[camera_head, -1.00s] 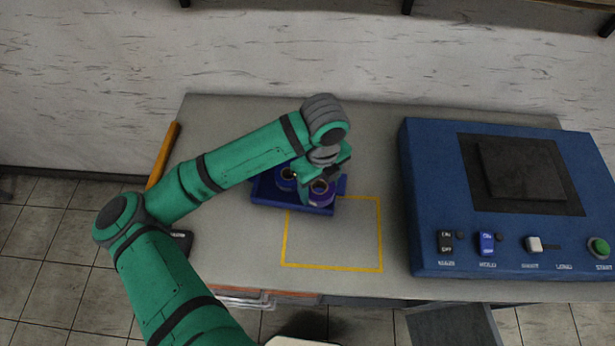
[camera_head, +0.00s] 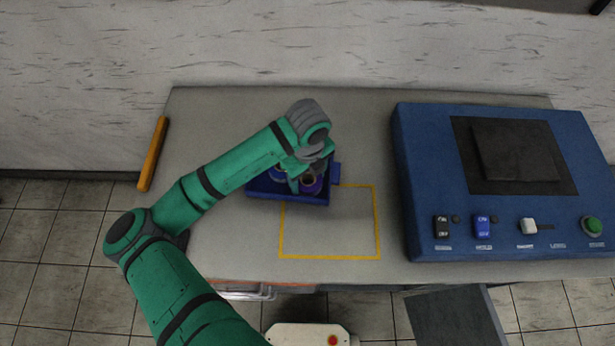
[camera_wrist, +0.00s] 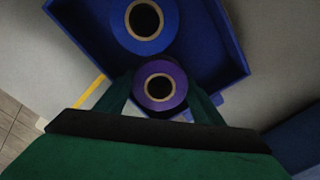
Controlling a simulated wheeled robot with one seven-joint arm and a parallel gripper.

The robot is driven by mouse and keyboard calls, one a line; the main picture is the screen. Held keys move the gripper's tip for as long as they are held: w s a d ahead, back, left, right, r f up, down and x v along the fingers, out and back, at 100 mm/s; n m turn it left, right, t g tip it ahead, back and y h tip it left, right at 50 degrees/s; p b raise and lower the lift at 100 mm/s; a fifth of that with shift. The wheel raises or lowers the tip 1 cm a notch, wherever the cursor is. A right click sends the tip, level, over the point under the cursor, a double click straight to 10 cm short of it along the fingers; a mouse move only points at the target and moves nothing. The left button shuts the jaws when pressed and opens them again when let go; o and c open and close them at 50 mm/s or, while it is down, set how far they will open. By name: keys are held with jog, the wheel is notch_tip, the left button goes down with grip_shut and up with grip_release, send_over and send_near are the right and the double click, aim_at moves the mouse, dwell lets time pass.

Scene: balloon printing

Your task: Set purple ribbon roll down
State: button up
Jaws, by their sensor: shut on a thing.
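The purple ribbon roll (camera_wrist: 161,86) is between the two fingers of my gripper (camera_wrist: 160,97) in the wrist view, which are shut on its sides. In the head view the purple roll (camera_head: 312,184) shows at the right end of the blue tray (camera_head: 290,199), partly hidden by my gripper (camera_head: 303,178). A blue ribbon roll (camera_wrist: 144,24) stands in the tray beside it, close to the purple one. In the head view the blue roll (camera_head: 277,174) is mostly hidden by my arm. Whether the purple roll touches the tray floor cannot be told.
A yellow outlined square (camera_head: 329,258) on the grey table (camera_head: 225,255) is empty, in front of the tray. A blue machine (camera_head: 425,185) with switches and a green button fills the right side. An orange bar (camera_head: 153,153) lies along the left edge.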

jog(key=shift+d+f, duration=0.1)
jog(key=shift+f, duration=0.05)
jog(key=o, duration=0.9)
jog(key=shift+c, duration=0.2)
jog(key=shift+d, duration=0.1)
notch_tip(320, 180, up, 12)
jog(key=shift+r, duration=0.2)
jog(key=shift+w, duration=0.1)
